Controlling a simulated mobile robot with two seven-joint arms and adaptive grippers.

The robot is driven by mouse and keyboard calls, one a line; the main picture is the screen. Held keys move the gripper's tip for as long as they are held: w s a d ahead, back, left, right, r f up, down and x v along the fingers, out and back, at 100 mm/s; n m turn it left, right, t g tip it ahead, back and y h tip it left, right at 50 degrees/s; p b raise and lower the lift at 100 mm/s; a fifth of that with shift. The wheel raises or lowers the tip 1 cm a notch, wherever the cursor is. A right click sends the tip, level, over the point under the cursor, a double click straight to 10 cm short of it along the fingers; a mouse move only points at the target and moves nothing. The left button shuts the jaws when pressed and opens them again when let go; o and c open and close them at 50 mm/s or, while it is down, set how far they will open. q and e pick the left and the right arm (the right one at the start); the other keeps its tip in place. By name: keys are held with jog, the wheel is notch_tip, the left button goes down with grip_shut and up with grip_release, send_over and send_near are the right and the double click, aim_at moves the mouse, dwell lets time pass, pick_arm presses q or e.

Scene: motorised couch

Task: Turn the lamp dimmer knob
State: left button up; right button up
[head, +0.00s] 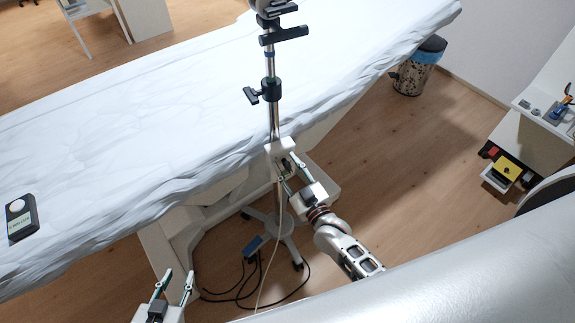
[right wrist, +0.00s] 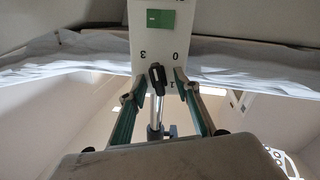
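The dimmer knob (right wrist: 156,77) is black with a pale pointer line and sits on a white control box (right wrist: 145,40) marked 3, 0 and 1, with a green patch above. In the head view the box (head: 281,148) is on the lamp's pole (head: 271,110), at the couch's edge. My right gripper (right wrist: 160,79) is open, its fingertips on either side of the knob with visible gaps; it also shows in the head view (head: 291,172) just below the box. The knob is hidden in the head view. My left gripper (head: 174,283) is open and empty at the bottom left.
The sheeted couch (head: 170,125) fills the upper left and carries a black handheld meter (head: 20,220). A blue pedal (head: 253,246) and black cables lie on the floor by the lamp's wheeled base. A bin (head: 414,74) and a cabinet (head: 527,150) stand right, with free floor between.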

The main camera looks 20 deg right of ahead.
grip_shut()
jog(key=shift+r+m, duration=0.1)
jog(key=shift+m, duration=0.2)
jog(key=shift+p, duration=0.3)
jog(key=shift+d+m+p, duration=0.15)
jog(key=shift+m+p, duration=0.35)
jog(key=shift+m, duration=0.7)
jog(key=m, duration=0.1)
jog(key=m+p, duration=0.1)
jog(key=m, duration=0.1)
jog(key=shift+d+m, duration=0.2)
jog(key=shift+m, duration=0.1)
jog(key=shift+w+d+m+p, duration=0.1)
jog(key=shift+m+p, duration=0.05)
jog(key=shift+m, duration=1.15)
jog(key=shift+d+m+p, duration=0.1)
jog(key=shift+m+p, duration=0.05)
jog(key=shift+m, duration=1.15)
